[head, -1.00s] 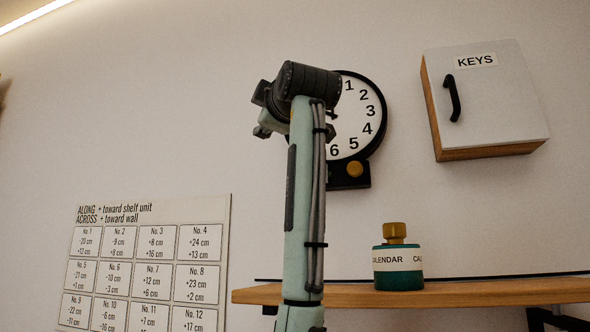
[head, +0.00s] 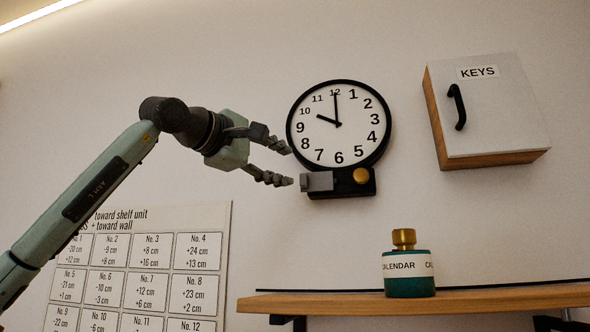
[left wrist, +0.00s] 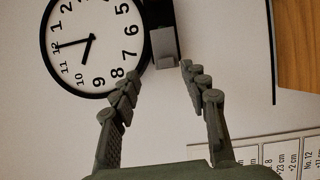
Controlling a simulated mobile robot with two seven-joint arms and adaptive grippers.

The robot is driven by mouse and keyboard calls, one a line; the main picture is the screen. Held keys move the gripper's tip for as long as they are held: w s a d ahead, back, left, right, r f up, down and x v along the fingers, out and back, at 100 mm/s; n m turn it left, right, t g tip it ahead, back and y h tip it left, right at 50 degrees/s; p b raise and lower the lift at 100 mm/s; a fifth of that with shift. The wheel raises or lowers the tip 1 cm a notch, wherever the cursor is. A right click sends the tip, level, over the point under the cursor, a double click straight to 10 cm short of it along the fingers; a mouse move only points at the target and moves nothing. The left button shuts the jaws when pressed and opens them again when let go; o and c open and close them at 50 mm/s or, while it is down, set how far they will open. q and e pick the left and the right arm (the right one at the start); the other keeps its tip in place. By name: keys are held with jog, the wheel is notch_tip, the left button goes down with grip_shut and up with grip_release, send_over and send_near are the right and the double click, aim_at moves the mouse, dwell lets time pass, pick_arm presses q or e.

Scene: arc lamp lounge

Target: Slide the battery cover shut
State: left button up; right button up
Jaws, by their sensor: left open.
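The round wall clock (head: 338,125) has a black battery box (head: 345,187) under its dial. A grey battery cover (head: 318,181) sits at the left part of the box, its left end at or slightly past the box's edge. A brass knob (head: 361,175) is to its right. My left gripper (head: 290,166) is open and empty, just left of the clock and cover, fingers pointing at them. In the left wrist view the cover (left wrist: 164,47) lies ahead, between the lines of the open fingers (left wrist: 160,69). I see no contact. My right gripper is out of view.
A key cabinet (head: 487,112) hangs at the right. A wooden shelf (head: 450,299) below carries a green calendar pot (head: 409,276) with a brass top. A number chart (head: 150,270) is on the wall at lower left. The wall between clock and cabinet is bare.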

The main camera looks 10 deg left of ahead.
aim_at(302, 179)
pick_arm(q)
jog(key=shift+y, duration=0.3)
jog(key=x, duration=0.2)
jog(key=p+x, duration=0.1)
jog(key=x, duration=0.3)
jog(key=shift+w+a+f, duration=0.3)
jog(key=shift+w+a, duration=0.05)
jog(key=shift+w+d+p, duration=0.25)
jog(key=shift+w+p, duration=0.05)
jog(key=shift+w, duration=0.35)
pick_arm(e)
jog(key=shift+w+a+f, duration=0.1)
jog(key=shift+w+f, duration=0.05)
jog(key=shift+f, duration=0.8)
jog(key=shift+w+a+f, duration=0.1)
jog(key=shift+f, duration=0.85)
pick_arm(q)
jog(key=shift+d, duration=0.1)
grip_shut()
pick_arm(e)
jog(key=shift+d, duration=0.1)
